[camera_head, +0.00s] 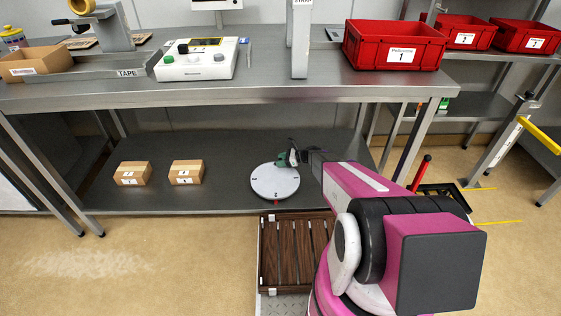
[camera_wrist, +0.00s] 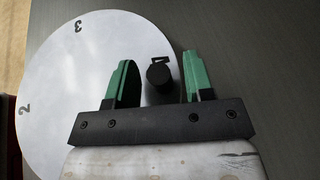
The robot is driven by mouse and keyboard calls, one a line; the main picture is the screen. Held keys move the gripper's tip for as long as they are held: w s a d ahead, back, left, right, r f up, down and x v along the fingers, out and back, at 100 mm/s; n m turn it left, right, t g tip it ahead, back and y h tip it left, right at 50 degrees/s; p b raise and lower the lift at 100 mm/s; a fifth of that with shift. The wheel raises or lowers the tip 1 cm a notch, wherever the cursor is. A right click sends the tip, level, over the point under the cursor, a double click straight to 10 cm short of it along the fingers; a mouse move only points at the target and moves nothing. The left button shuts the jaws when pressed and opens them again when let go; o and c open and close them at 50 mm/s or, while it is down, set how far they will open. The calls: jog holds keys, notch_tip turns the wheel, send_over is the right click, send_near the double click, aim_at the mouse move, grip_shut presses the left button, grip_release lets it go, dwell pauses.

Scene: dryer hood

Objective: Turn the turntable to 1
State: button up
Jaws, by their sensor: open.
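The turntable (camera_head: 275,184) is a round white disc on the dark lower shelf. In the wrist view its white face (camera_wrist: 75,100) shows the numbers 3 and 2 at the left. A black round knob (camera_wrist: 159,74) stands near its right edge, with a black mark beside it that is partly hidden. My gripper (camera_head: 288,158) is over the disc's far right edge. In the wrist view my gripper (camera_wrist: 160,82) has its green fingers open, one on each side of the knob, with gaps on both sides. A small red mark (camera_head: 276,202) shows at the disc's near edge.
Two small cardboard boxes (camera_head: 132,174) (camera_head: 186,172) sit on the lower shelf (camera_head: 225,180), left of the turntable. The steel table top (camera_head: 200,92) is above the shelf. A brown slatted crate (camera_head: 290,255) is in front. The shelf around the disc's left side is clear.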

jog(key=shift+a+f, duration=0.1)
jog(key=shift+a, duration=0.15)
grip_shut()
jog(key=shift+d, duration=0.1)
